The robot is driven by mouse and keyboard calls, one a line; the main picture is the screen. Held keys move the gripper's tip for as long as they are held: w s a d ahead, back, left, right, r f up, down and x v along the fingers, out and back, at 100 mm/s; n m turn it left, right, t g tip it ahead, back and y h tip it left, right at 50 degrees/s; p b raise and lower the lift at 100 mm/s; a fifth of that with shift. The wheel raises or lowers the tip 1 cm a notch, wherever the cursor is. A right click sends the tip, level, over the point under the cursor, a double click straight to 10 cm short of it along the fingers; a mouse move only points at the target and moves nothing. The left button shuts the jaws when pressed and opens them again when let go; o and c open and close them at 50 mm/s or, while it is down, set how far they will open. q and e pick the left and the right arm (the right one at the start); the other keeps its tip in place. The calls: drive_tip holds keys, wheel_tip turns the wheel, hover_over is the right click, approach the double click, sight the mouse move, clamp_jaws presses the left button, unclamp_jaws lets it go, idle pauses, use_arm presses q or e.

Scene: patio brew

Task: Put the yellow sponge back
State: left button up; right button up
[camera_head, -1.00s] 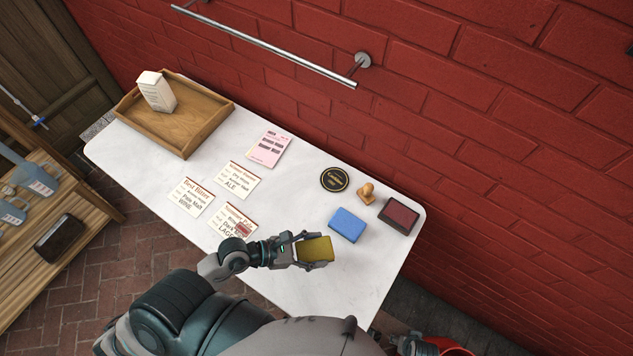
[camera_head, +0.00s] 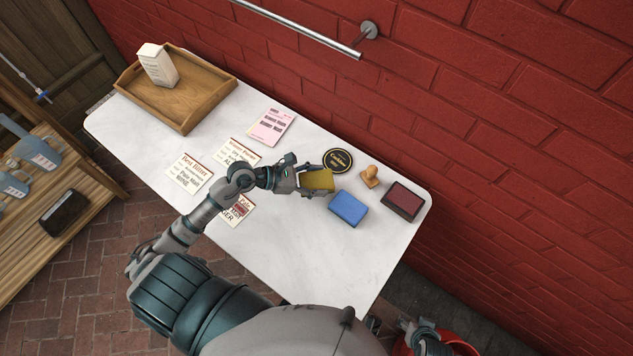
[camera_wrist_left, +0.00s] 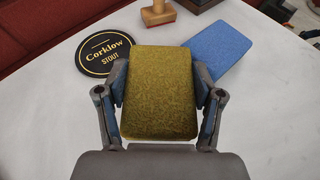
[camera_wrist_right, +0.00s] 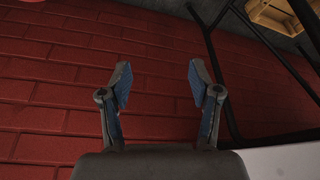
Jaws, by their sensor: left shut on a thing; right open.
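The yellow sponge (camera_head: 318,181) is a dull yellow-olive block. My left gripper (camera_head: 303,182) is shut on it over the white table. In the left wrist view the sponge (camera_wrist_left: 161,92) sits between both fingers. A blue sponge (camera_head: 348,207) lies on the table just right of it, and in the left wrist view (camera_wrist_left: 218,50) it is partly hidden behind the yellow one. My right gripper (camera_wrist_right: 160,85) is open and empty in its wrist view, facing red brick. In the head view my right arm shows low at the right edge of my body.
A round black coaster (camera_head: 338,160), a wooden stamp (camera_head: 371,177) and a dark red ink pad (camera_head: 403,201) lie nearby. Several label cards (camera_head: 189,172) and a pink card (camera_head: 271,127) lie left. A wooden tray (camera_head: 205,103) holds a white carton (camera_head: 158,66). The table's front right is clear.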

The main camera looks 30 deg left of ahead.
use_arm(q)
drive_tip(key=shift+d+f, duration=0.25)
drive_tip(key=shift+f, duration=0.6)
drive_tip(key=shift+d+f, duration=0.1)
drive_tip(key=shift+f, duration=0.15)
drive_tip(key=shift+a+f, duration=0.1)
drive_tip(key=shift+a, duration=0.55)
drive_tip(key=o, duration=1)
drive_tip(key=shift+a, duration=0.3)
drive_tip(key=shift+d, duration=0.55)
drive_tip(key=shift+s, duration=0.1)
drive_tip(key=v, duration=1.1)
drive_tip(key=shift+a+p, duration=0.3)
drive_tip(key=shift+a, duration=0.1)
drive_tip(key=shift+s+a, duration=0.1)
drive_tip(key=shift+s, duration=0.1)
drive_tip(key=shift+d+r, duration=0.25)
drive_tip(key=shift+r, duration=0.05)
use_arm(e)
drive_tip(key=shift+s+d+f+g, duration=0.1)
drive_tip(key=shift+s+d+g, duration=0.1)
drive_tip(key=shift+s, duration=0.2)
drive_tip(key=shift+s+d+f+g, duration=0.1)
drive_tip(key=shift+s+g, duration=0.1)
drive_tip(key=shift+s, duration=0.15)
use_arm(q)
drive_tip(key=shift+a, duration=0.1)
use_arm(e)
drive_tip(key=shift+a+r, duration=0.1)
